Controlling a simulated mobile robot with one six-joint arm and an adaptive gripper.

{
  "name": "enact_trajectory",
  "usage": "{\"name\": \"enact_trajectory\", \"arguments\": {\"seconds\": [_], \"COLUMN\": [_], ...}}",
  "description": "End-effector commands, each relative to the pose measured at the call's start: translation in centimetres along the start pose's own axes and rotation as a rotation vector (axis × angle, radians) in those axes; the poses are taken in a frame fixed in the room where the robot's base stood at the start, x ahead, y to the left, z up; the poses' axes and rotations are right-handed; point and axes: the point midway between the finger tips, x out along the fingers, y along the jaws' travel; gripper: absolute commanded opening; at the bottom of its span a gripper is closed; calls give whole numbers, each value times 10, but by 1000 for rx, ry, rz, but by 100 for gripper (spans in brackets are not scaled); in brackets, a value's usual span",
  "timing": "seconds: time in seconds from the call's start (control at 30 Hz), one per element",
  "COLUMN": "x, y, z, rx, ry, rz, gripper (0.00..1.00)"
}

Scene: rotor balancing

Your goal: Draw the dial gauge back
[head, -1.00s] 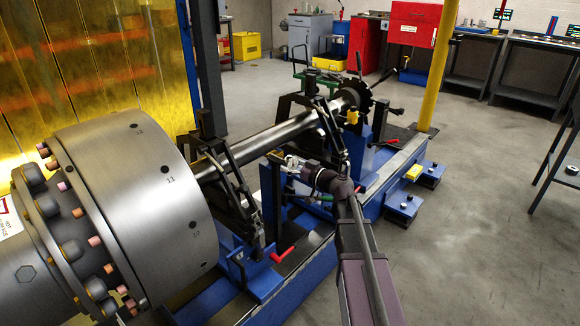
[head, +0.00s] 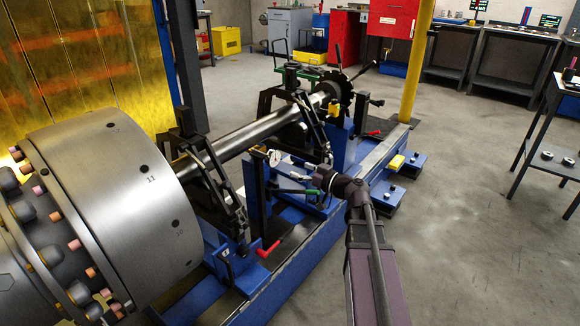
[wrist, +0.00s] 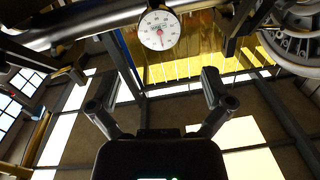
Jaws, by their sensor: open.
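The dial gauge (head: 274,158) has a round white face and sits by a blue post beside the steel shaft (head: 240,138). In the wrist view the gauge (wrist: 159,30) is at top centre, next to the shaft (wrist: 85,28), its face toward the camera. My gripper (head: 298,173) is right of the gauge in the head view. In the wrist view my gripper (wrist: 158,75) has its fingers spread wide, with nothing between them. The gauge lies beyond the fingertips, apart from them. The gauge's mount is partly hidden.
The large steel drum (head: 110,200) fills the left. Dark bearing stands (head: 205,190) hold the shaft over the blue bed (head: 305,255). A red handle (head: 268,250) and green handle (head: 298,191) stick out nearby. Open floor (head: 460,240) lies to the right.

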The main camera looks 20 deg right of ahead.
Motion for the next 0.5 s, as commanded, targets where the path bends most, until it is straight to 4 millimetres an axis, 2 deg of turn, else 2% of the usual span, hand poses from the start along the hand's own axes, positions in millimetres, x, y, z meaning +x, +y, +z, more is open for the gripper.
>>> {"name": "enact_trajectory", "arguments": {"seconds": [0.2, 0.5], "x": [-16, -18], "y": [0, 0], "z": [0, 0], "rx": [0, 0], "ry": [0, 0], "rz": [0, 0], "gripper": [100, 100]}}
